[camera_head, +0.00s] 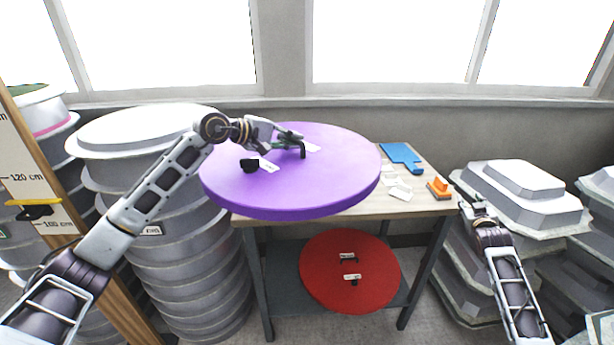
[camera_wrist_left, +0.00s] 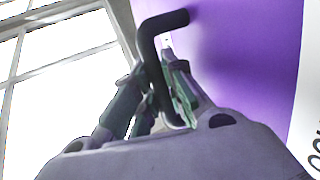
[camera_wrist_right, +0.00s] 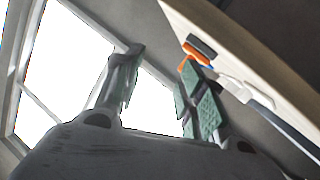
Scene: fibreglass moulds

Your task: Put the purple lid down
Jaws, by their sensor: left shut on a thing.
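The purple lid (camera_head: 330,185) is a large round disc with two black handles and white labels on top, level over the left part of the workbench. It overhangs the bench's left side; I cannot tell whether it touches the top. My left gripper (camera_head: 298,146) is shut on one black handle of the lid, and the bent handle (camera_wrist_left: 160,50) shows between the fingers in the left wrist view. The other black handle (camera_head: 249,165) is free. My right gripper (camera_head: 477,207) is open and empty beside the bench's right edge; its spread fingers (camera_wrist_right: 160,85) show in the right wrist view.
The bench (camera_head: 425,204) carries a blue board (camera_head: 401,156), white cards (camera_head: 400,190) and an orange tool (camera_head: 438,187) at right. A red lid (camera_head: 350,300) leans below. Grey round moulds (camera_head: 190,260) stand left, grey angular moulds (camera_head: 520,205) right. A measuring post (camera_head: 60,200) stands front left.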

